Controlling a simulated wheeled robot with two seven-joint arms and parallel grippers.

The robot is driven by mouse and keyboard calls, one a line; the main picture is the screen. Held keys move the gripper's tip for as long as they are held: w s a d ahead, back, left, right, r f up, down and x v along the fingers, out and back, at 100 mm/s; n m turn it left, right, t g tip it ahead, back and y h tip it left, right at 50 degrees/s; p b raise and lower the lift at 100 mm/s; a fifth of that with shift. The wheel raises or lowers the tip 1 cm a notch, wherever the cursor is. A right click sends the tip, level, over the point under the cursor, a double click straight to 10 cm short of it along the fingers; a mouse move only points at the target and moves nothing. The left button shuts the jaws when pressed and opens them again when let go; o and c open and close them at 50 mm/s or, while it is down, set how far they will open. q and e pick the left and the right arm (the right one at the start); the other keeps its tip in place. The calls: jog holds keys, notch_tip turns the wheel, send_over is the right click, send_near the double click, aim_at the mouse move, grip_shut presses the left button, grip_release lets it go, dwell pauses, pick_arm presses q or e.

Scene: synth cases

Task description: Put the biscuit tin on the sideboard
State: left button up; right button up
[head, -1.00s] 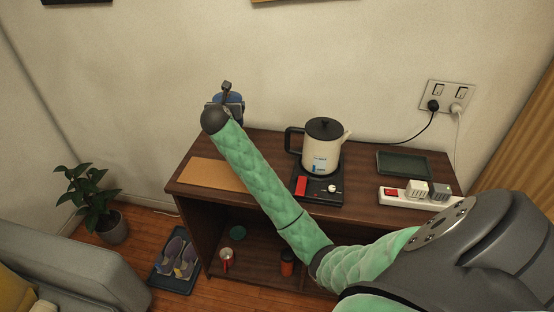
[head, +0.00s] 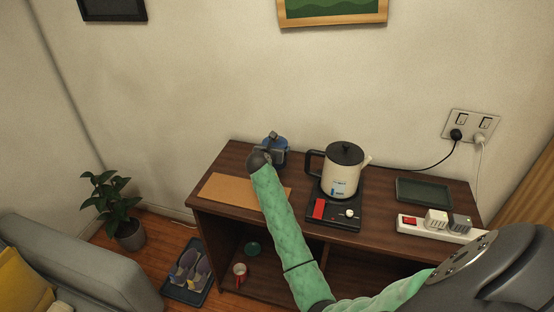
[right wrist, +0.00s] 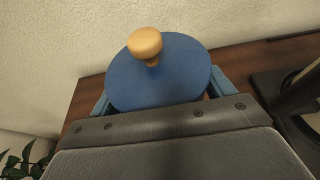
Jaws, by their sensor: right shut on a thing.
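The biscuit tin is blue with a round lid (right wrist: 165,75) and a wooden knob (right wrist: 146,44). In the head view the tin (head: 282,143) is at the back left of the dark wooden sideboard (head: 300,168), partly hidden by my right gripper (head: 273,150). My right gripper is shut on the tin, one finger on each side in the right wrist view. The tin looks upright, over or on the sideboard top; I cannot tell whether its base touches. My left gripper is not in view.
A cream kettle (head: 341,172) on a black hot plate (head: 333,211) stands right of the tin. A tan mat (head: 225,190) lies in front of it. A dark green tray (head: 424,191) and a power strip (head: 455,232) are at the right. The wall is close behind.

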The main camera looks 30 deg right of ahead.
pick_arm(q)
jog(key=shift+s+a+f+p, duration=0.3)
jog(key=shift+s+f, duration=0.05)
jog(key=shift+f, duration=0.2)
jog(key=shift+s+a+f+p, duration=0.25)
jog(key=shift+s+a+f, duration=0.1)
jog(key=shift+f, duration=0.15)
pick_arm(e)
jog(key=shift+f, duration=2.25)
jog(key=shift+f, duration=0.1)
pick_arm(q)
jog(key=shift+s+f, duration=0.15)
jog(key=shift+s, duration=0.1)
pick_arm(e)
jog(key=o, duration=1.3)
jog(key=shift+s+a, duration=0.1)
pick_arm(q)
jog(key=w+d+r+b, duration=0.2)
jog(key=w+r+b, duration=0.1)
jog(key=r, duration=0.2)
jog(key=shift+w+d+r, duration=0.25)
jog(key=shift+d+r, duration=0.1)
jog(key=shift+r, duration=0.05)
pick_arm(e)
jog(key=v, duration=1.2)
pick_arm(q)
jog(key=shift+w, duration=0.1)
